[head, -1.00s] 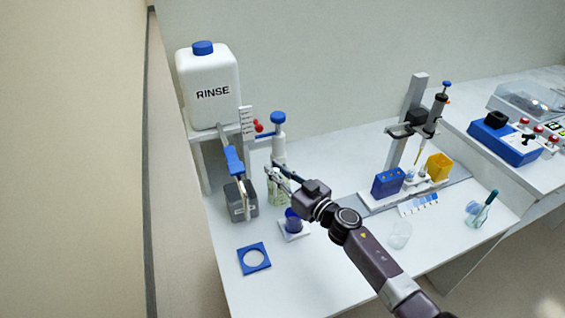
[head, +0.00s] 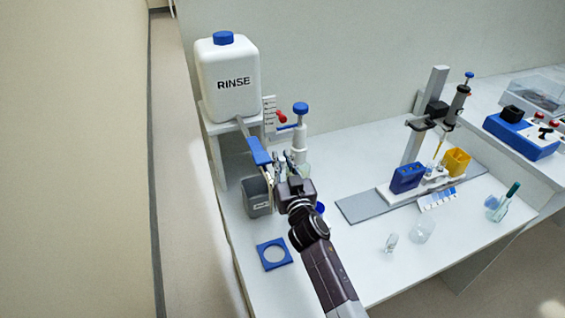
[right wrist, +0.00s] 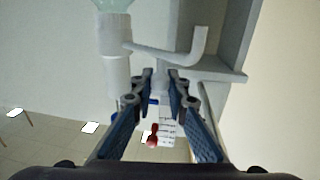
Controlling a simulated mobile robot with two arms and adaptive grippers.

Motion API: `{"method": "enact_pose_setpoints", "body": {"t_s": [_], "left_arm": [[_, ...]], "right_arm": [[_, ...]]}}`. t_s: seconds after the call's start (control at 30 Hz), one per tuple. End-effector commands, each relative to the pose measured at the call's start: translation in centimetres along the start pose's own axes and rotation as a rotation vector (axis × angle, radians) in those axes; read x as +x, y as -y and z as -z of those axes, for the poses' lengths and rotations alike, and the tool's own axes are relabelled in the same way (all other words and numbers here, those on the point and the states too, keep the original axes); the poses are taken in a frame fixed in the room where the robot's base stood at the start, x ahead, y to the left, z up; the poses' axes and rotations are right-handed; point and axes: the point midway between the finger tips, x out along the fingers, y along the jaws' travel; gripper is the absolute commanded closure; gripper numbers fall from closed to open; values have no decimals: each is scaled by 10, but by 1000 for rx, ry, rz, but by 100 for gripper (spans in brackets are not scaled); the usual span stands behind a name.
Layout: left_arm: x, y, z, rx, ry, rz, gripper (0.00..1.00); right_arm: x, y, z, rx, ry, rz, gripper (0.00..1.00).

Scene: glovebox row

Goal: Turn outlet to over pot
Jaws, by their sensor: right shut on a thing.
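The dispenser (head: 300,140) is a white pump with a blue top on a bottle, partly behind my right gripper. Its white outlet (right wrist: 188,50) shows in the right wrist view, where the picture is upside down. It runs sideways from the pump and bends at its tip. My right gripper (head: 283,160) is at the dispenser and shut on the outlet; the exact contact is hard to see. The fingers also show in the right wrist view (right wrist: 160,82). The blue pot (head: 320,208) is mostly hidden behind my right gripper. My left gripper is out of view.
A RINSE canister (head: 228,80) stands on a shelf at left, with a blue-handled arm (head: 258,151) beside it. A grey bin (head: 258,200) is below. A blue ring plate (head: 274,254) lies in front. A pipette stand (head: 427,120) and small glassware (head: 422,231) are to the right.

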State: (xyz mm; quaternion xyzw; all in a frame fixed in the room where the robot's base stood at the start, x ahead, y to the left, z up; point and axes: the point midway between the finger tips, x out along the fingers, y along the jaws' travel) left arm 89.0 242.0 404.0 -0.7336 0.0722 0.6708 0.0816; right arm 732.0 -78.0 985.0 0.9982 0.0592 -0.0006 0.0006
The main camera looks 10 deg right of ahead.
Motion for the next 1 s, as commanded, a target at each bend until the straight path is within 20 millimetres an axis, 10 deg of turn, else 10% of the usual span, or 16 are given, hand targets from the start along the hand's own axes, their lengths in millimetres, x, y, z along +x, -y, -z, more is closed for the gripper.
{"method": "enact_pose_setpoints", "body": {"t_s": [0.27, 0.3, 0.47, 1.0], "left_arm": [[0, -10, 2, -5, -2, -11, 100], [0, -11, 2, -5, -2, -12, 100], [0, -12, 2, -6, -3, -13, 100], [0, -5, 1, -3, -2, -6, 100]], "right_arm": [[0, 1, 2, 2, -3, 2, 100], [0, 1, 2, 2, -4, 2, 84], [0, 1, 2, 1, -3, 2, 67], [-26, 0, -1, 1, 0, 0, 67]]}}
